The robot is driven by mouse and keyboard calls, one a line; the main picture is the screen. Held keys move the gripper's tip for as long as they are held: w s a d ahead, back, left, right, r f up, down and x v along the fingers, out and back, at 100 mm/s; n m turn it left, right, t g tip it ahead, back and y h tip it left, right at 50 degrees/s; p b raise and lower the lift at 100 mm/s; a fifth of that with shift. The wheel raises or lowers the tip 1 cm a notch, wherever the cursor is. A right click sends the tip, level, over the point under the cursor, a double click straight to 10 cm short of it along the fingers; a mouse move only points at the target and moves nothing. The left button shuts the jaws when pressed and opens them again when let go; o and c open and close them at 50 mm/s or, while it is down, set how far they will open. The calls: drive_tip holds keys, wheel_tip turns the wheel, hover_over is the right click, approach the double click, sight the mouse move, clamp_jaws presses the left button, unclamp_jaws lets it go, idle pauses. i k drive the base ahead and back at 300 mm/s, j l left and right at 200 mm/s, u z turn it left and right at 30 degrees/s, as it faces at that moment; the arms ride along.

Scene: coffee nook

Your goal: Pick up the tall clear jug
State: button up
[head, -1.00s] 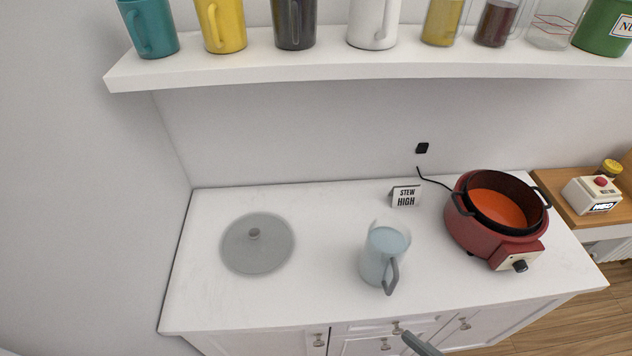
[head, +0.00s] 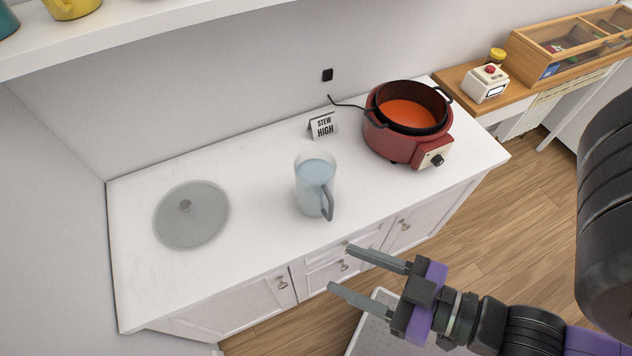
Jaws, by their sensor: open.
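The tall clear jug (head: 311,187) stands upright near the middle of the white counter in the head view. It holds bluish clear liquid, and its grey handle (head: 328,202) faces the front right. My gripper (head: 339,268) is in front of the counter, below and a little right of the jug in the picture. Its two fingers are spread apart with nothing between them, and they point left. It is apart from the jug.
A red slow cooker (head: 402,146) with orange stew stands right of the jug. A "STEW HIGH" sign (head: 323,125) stands behind it. A round lid (head: 191,214) lies left. A shelf (head: 110,48) with mugs overhangs the back. Counter space around the jug is clear.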

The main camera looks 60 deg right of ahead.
sight(315, 169)
drive_tip(key=z, duration=1.5)
drive_tip(key=k+u, duration=0.25)
drive_tip(key=u, duration=0.15)
drive_tip(key=k+j+u, duration=0.1)
drive_tip(key=u, duration=0.3)
drive_tip(key=k+z, duration=0.1)
drive_tip(key=z, duration=0.2)
drive_tip(key=k+j+z, duration=0.15)
drive_tip(key=z, duration=0.25)
drive_tip(key=k+j+z, duration=0.2)
drive_tip(key=z, duration=0.25)
drive_tip(key=k+j+z, duration=0.1)
drive_tip(key=z, duration=0.3)
drive_tip(key=k+j, duration=0.25)
drive_tip(key=k, duration=0.15)
drive_tip(key=i+j, duration=0.2)
